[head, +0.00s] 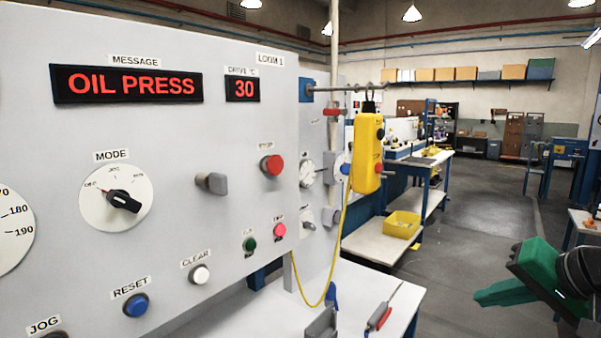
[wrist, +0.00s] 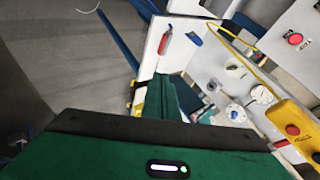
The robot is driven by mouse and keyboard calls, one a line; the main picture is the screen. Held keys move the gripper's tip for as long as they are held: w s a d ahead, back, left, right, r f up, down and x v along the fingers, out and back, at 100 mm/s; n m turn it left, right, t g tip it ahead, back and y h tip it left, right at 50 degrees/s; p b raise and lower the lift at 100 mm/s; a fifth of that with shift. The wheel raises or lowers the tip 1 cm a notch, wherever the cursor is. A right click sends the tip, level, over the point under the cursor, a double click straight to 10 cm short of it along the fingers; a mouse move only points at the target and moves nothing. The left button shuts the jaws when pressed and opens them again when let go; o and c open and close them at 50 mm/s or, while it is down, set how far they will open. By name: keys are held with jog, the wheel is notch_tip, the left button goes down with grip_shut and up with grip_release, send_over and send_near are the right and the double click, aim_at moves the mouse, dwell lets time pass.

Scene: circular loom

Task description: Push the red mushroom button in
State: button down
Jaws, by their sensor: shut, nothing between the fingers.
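The red mushroom button (head: 271,165) stands out from the grey loom panel, right of a grey knob, under a small label that seems to read STOP. It looks round and unobstructed. My gripper (head: 478,296) is at the lower right of the head view, well away from the panel, with its green fingers together and empty. In the wrist view the shut green fingers (wrist: 161,80) point toward the bench, touching nothing visible. A red button on a light panel (wrist: 295,39) shows at the upper right there; I cannot tell if it is the same one.
A yellow pendant (head: 367,155) with its own red button hangs from a rod right of the panel, its yellow cable looping down. A smaller red button (head: 280,230) sits lower on the panel. A screwdriver (head: 380,316) lies on the white bench. Floor is open behind.

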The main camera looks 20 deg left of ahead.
aim_at(277, 167)
jog(key=s+a+r+y, duration=0.1)
jog(key=a+r+y, duration=0.4)
jog(key=a+r, duration=0.5)
jog(key=s+a+r+y, duration=0.2)
jog(key=a+r+y, duration=0.4)
jog(key=a+r, duration=0.4)
jog(key=a, duration=0.5)
jog(key=shift+g, duration=0.4)
jog(key=shift+a, duration=0.1)
jog(key=x, duration=1.3)
jog(key=shift+w+a+r, duration=0.2)
jog(key=shift+a+r, duration=0.05)
jog(key=shift+a, duration=0.1)
jog(key=shift+a, duration=0.1)
